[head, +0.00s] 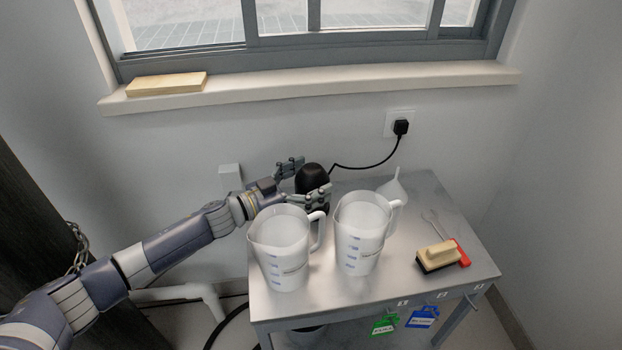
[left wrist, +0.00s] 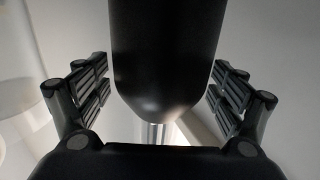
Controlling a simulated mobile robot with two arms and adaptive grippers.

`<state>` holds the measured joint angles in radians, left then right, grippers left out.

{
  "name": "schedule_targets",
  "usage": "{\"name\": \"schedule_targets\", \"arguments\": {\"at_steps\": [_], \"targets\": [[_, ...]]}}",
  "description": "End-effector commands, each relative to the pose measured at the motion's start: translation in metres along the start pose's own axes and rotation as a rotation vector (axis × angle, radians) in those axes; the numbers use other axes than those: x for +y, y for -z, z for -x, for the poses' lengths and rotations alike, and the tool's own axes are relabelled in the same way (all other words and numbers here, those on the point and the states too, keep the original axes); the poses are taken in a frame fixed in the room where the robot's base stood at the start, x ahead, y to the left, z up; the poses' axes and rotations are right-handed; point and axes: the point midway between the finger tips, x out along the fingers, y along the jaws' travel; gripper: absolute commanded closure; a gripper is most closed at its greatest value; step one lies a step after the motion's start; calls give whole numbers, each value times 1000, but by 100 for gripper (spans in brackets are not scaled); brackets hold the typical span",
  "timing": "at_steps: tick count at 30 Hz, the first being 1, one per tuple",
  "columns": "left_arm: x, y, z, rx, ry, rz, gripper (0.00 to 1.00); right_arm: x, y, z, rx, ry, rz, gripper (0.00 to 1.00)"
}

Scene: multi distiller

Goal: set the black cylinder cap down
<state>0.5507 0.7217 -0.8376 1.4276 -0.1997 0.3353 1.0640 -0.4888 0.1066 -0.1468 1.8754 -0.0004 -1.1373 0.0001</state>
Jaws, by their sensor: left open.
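The black cylinder cap (head: 311,176) is a dark, rounded piece at the back left of the metal table, behind the two measuring jugs. In the left wrist view the cap (left wrist: 166,50) fills the top middle, with a rounded lower end. My left gripper (head: 313,181) is open, with one finger on each side of the cap. In the left wrist view gaps show between the cap and both fingers of the gripper (left wrist: 157,88). The cap's base is hidden behind the jugs and gripper, so I cannot tell what it rests on. My right gripper is not in view.
Two white measuring jugs (head: 281,254) (head: 359,240) stand close in front of my left gripper. A black cord (head: 369,165) runs to the wall socket.

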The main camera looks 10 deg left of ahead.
Motion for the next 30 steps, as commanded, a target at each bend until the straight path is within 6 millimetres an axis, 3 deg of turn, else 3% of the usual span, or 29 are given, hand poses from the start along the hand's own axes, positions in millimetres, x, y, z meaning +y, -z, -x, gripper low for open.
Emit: {"name": "schedule_targets", "arguments": {"at_steps": [7, 21, 30], "targets": [[0, 2, 6, -2, 1, 0, 12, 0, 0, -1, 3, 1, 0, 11], [0, 1, 98, -4, 0, 0, 12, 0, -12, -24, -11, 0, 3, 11], [0, 2, 120, 0, -1, 0, 12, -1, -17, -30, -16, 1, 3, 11]]}}
